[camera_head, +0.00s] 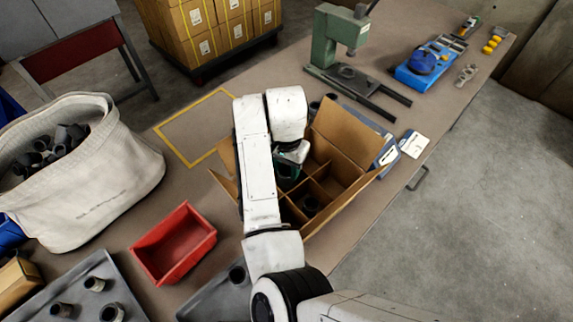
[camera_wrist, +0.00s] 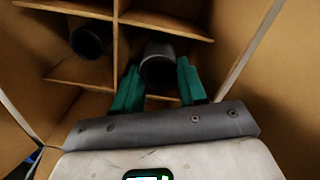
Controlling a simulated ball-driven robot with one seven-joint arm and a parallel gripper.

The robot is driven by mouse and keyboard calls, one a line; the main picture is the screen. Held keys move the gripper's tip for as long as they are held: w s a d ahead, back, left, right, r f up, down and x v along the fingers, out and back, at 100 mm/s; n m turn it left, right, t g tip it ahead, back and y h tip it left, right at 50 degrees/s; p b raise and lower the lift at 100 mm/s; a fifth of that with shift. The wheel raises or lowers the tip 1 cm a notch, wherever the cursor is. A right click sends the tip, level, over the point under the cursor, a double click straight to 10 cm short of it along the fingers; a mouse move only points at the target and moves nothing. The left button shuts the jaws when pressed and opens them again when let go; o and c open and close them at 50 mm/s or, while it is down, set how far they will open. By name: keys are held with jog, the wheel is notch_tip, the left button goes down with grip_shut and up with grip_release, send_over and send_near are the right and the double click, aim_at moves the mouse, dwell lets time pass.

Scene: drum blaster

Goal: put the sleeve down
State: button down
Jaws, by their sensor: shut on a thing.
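My gripper (camera_wrist: 157,85) has its two teal fingers shut on a dark grey sleeve (camera_wrist: 160,66), whose open end faces the wrist camera. The held sleeve is between the cardboard dividers of the open box (camera_head: 350,130), in or just over a compartment. I cannot tell whether it touches the box floor. In the head view my gripper (camera_head: 290,170) reaches down into the box and hides the held sleeve.
A white sack (camera_head: 105,185) of sleeves and a red bin (camera_head: 172,245) are at left. A grey tray (camera_head: 90,290) with several sleeves is at lower left. A green press (camera_head: 335,45) stands behind the box. A yellow-outlined area (camera_head: 185,125) of the bench is clear.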

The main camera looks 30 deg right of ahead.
jog(key=shift+f, duration=0.15)
jog(key=c, duration=0.9)
grip_release()
notch_tip(320, 180, up, 13)
jog(key=shift+p, duration=0.4)
jog(key=shift+d, duration=0.1)
